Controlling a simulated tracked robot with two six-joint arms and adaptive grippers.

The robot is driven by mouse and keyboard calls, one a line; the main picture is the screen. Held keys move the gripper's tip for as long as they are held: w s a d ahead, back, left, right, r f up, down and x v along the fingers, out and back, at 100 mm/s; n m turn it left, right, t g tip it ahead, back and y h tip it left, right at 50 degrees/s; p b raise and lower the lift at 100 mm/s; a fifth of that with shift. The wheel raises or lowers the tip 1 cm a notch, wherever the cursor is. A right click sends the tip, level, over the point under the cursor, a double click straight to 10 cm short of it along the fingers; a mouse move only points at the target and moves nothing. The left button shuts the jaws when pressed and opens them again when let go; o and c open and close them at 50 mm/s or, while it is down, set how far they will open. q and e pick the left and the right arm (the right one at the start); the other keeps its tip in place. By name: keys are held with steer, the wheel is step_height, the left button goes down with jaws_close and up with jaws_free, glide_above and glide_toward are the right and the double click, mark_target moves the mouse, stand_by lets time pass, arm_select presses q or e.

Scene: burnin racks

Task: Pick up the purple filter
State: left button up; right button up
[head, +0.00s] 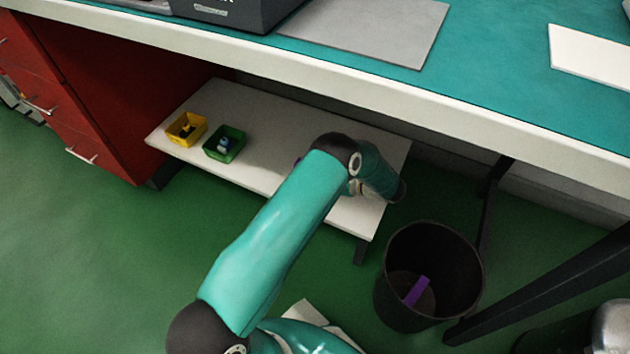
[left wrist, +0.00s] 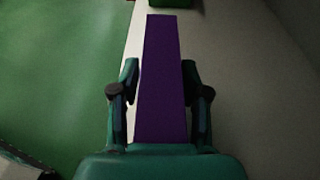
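A long purple filter (left wrist: 161,80) fills the middle of the left wrist view, running away from my left gripper (left wrist: 160,72) along the white low shelf. The gripper's two fingers stand on either side of it, with narrow gaps showing, so the gripper looks open around it. In the head view my teal arm reaches over the shelf and hides the gripper and most of the filter. Only a small purple bit (head: 297,162) shows beside the arm. Another purple piece (head: 417,292) lies inside the black bin. My right gripper is not in view.
The low white shelf (head: 262,110) sits under the teal-topped bench (head: 480,50). A yellow box (head: 172,135) and a green box (head: 237,153) with small items stand at its left. A black bin (head: 452,240) stands on the green floor to the right, near a dark bench leg.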

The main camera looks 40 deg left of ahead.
arm_select(q)
jaws_close()
